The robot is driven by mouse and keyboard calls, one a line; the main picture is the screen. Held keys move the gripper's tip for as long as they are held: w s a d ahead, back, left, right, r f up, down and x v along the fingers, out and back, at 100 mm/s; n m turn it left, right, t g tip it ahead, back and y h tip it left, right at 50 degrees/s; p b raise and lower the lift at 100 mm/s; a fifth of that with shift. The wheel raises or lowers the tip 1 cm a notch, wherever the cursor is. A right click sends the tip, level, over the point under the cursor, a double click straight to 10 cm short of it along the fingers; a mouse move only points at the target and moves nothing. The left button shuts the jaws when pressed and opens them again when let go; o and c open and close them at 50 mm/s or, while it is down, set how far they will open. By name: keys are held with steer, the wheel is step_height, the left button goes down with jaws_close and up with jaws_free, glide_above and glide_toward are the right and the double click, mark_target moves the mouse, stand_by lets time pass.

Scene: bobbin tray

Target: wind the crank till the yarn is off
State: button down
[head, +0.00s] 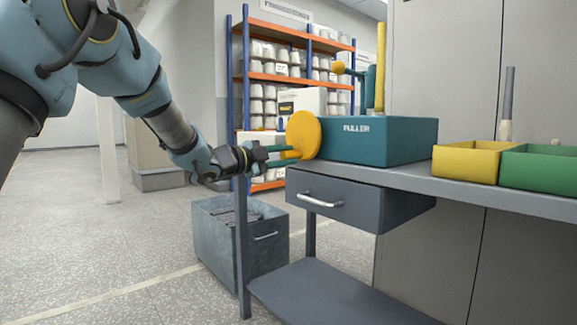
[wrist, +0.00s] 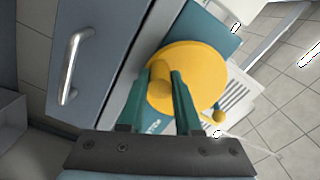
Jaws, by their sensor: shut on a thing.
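A teal box marked with white letters (head: 385,138) stands on the grey bench. A yellow crank disc (head: 303,134) is on its left end; the disc also shows in the wrist view (wrist: 195,72). My gripper (head: 284,154) has its teal fingers closed around the disc's short yellow handle (wrist: 159,76). The handle is off the disc's centre. A yellow upright post (head: 380,62) rises from the top of the box, beside a teal piece and a rod with a yellow ball (head: 338,67). I cannot make out any yarn strand.
A yellow bin (head: 465,163) and a green bin (head: 540,169) stand on the bench at right, with a grey spindle (head: 507,95) behind. A drawer (head: 330,198) is under the bench. A grey metal bin (head: 212,240) is on the floor. Shelves stand behind.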

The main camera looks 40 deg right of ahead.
steer(key=shift+w+m+b, duration=0.45)
steer(key=shift+m+b, duration=0.2)
steer(key=shift+m, duration=0.35)
steer(key=shift+r, duration=0.1)
steer(key=c, duration=0.6)
jaws_free()
steer(key=a+p, duration=0.1)
steer(key=a, duration=0.9)
steer(key=shift+w+a+p, duration=0.35)
steer(key=shift+a+p, duration=0.05)
steer(key=shift+w, duration=0.1)
